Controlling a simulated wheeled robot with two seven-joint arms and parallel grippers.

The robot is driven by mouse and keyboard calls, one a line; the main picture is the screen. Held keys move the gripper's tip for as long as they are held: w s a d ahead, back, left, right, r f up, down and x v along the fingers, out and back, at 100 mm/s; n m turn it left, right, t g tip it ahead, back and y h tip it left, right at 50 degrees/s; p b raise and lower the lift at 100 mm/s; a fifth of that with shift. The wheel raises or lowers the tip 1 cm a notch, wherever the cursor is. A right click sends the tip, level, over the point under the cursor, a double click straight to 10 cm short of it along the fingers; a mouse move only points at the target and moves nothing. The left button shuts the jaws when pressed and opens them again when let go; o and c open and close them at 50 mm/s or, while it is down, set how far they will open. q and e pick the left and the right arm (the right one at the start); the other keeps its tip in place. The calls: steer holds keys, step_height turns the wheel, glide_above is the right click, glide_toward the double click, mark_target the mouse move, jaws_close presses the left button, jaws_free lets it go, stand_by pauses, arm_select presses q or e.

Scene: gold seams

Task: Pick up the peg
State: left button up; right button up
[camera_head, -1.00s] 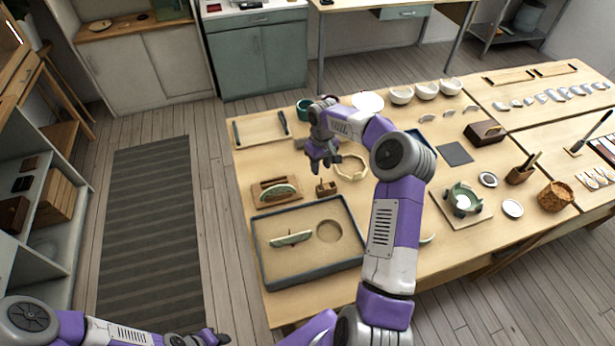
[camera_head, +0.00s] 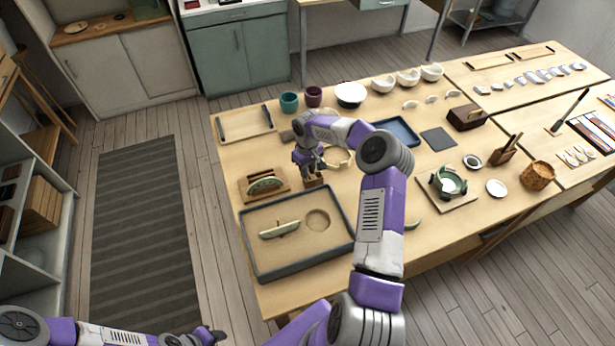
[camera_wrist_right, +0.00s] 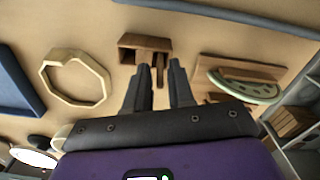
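A small brown wooden block (camera_head: 313,181) stands on the table just behind the sand tray. It also shows in the right wrist view (camera_wrist_right: 143,42), with a thin wooden peg (camera_wrist_right: 160,70) sticking out from it toward my fingers. My right gripper (camera_head: 308,168) is right over the block in the head view and hides part of it. In the right wrist view its two dark fingers (camera_wrist_right: 161,68) are apart, with the peg's end in the gap between the tips. My left gripper (camera_head: 212,336) is at the bottom edge, small and unclear.
A sand tray (camera_head: 251,262) with a green-edged shard lies in front. A wooden stand (camera_head: 250,196) with a green shard is left of the block. An octagonal wooden ring (camera_wrist_right: 48,82) is on its other side. A blue tray (camera_head: 414,143) and bowls are farther back.

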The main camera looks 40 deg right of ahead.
jaws_close()
